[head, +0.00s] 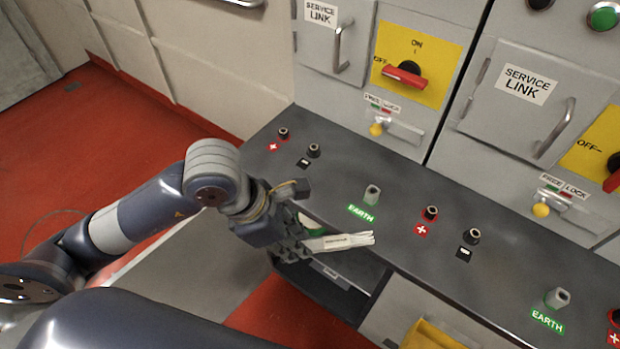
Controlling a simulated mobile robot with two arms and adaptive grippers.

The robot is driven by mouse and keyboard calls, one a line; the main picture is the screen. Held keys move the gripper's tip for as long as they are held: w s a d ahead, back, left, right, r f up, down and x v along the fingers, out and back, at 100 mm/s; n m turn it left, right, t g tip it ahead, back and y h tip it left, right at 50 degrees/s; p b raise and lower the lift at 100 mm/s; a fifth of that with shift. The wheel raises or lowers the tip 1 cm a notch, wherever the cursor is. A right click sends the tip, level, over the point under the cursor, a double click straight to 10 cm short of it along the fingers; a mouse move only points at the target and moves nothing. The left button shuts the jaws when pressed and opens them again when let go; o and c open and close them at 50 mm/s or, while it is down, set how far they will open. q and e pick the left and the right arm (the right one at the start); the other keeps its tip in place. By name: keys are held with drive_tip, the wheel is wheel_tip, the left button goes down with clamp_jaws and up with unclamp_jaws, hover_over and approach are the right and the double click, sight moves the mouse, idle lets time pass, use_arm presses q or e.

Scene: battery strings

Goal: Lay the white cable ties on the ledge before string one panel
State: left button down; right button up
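The bundle of white cable ties (345,241), with a small printed label, sticks out to the right from my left gripper (298,246). The fingers appear shut on its left end, partly hiding it. The bundle shows over an open drawer (345,268) at the ledge's front edge; its exact height is unclear. The dark grey ledge (330,170) runs before the panels and carries terminals. The left panel (350,85) has a SERVICE LINK door and a red switch on a yellow plate. Its string number is not readable. My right gripper is not in view.
Red, black and EARTH-marked terminal posts (371,194) stand up from the ledge, with bare surface between them. A second panel (520,110) stands at right. Something yellow (428,336) is below the ledge.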

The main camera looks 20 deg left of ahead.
use_arm(q)
drive_tip(key=w+a+f+p, duration=0.1)
drive_tip(key=w+a+p, duration=0.1)
drive_tip(key=w, duration=0.2)
drive_tip(key=w+a+f+p, duration=0.1)
drive_tip(key=w+a+p, duration=0.1)
drive_tip(key=w, duration=0.2)
drive_tip(key=w+a+f+p, duration=0.2)
drive_tip(key=w, duration=0.2)
drive_tip(key=shift+w+a, duration=0.2)
drive_tip(key=shift+a, duration=0.15)
drive_tip(key=shift+f, duration=0.3)
drive_tip(key=shift+f, duration=0.15)
drive_tip(key=c, duration=1.7)
unclamp_jaws()
